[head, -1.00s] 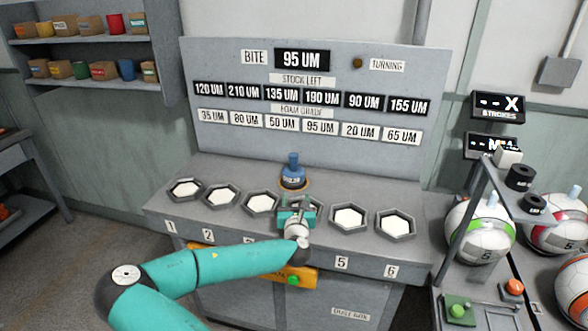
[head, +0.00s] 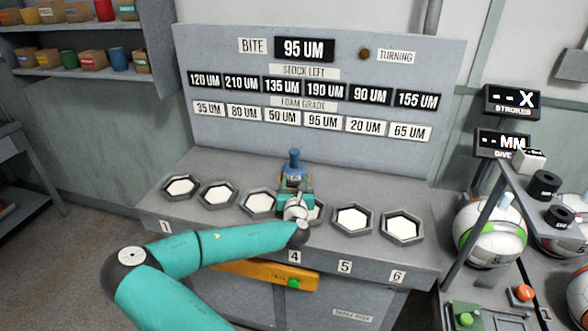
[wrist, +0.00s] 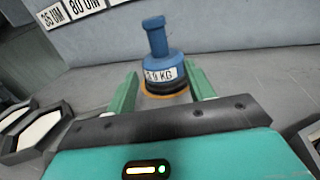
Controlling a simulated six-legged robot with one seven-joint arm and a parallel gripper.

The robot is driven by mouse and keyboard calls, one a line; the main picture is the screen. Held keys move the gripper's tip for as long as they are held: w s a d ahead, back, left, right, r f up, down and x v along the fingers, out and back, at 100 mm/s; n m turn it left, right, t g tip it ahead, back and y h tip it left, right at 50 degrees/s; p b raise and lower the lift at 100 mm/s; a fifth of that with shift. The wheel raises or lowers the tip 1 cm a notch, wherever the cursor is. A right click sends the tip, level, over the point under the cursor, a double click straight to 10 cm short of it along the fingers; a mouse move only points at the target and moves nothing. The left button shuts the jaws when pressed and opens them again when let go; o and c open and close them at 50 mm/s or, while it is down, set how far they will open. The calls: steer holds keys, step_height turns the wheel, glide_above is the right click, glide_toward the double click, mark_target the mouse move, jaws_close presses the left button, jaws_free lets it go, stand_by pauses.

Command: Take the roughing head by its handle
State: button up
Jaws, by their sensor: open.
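The roughing head (head: 294,167) is a blue weight-like piece with an upright knob handle. It stands upright at the back of the grey bench, behind the row of hexagonal cups. In the wrist view the blue head (wrist: 161,58) shows a label ending in "9 KG", a dark lower band and an orange ring under it. My gripper (head: 294,196) is just in front of the head. In the wrist view my gripper's green fingers (wrist: 164,90) are open, one on each side of the head's lower part, with the handle above and beyond them. I cannot tell whether they touch it.
Hexagonal cups with white pads (head: 218,195) line the bench in front, numbered along the edge. A grey panel (head: 300,140) with number plates rises close behind the head. A rack with balls (head: 491,233) stands at the right. An orange bar (head: 262,274) with a green button is below.

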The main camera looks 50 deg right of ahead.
mark_target(294, 164)
steer(key=x, duration=0.5)
steer(key=shift+w+d, duration=0.15)
steer(key=shift+d, duration=0.2)
steer(key=x, duration=0.5)
steer(key=shift+w+d, duration=0.2)
steer(key=shift+w, duration=0.25)
steer(key=shift+c, duration=0.2)
jaws_close()
steer(key=shift+r, duration=0.2)
